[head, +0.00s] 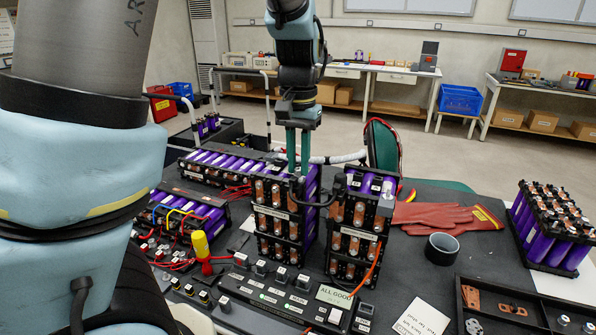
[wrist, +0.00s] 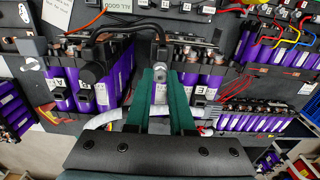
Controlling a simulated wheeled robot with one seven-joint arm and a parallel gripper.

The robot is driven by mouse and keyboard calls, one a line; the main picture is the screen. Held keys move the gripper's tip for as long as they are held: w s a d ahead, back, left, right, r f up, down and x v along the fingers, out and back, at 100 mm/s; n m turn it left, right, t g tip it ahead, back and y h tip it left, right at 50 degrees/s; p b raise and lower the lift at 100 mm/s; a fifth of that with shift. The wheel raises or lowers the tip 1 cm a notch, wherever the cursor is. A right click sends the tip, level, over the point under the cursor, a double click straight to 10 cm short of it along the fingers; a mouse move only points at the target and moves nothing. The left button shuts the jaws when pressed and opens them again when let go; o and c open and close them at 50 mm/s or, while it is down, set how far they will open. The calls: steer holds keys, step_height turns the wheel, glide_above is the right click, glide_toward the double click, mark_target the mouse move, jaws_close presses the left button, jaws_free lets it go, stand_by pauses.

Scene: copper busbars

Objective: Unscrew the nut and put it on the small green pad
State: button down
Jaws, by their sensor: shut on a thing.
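My gripper (head: 297,174) points straight down at the top of a purple-celled battery module (head: 283,220) in the head view. In the wrist view its two green fingers (wrist: 160,76) close around a small silvery nut (wrist: 160,74) at the module's top, near a black cable end. The fingers largely hide the nut, and I cannot tell whether it is still on its stud. In the head view the nut is too small and covered to make out. I cannot pick out the small green pad in either view.
A second module (head: 357,228) stands close to the right, with a black cable arching between. A control panel with a display (head: 334,296) is in front.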

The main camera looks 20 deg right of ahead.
steer(key=shift+r+n+p, duration=0.3)
steer(key=shift+n+p, duration=0.4)
steer(key=shift+p, duration=0.15)
steer(key=n+p, duration=0.3)
steer(key=n, duration=0.1)
steer(key=shift+p, duration=0.3)
steer(key=n+p, duration=0.2)
steer(key=n, duration=0.1)
steer(key=shift+r+p, duration=0.1)
steer(key=shift+p, duration=0.2)
steer(key=shift+f+n+p, duration=0.2)
steer(key=shift+n+p, duration=0.1)
steer(key=shift+n, duration=0.4)
steer(key=c, duration=1.1)
jaws_free()
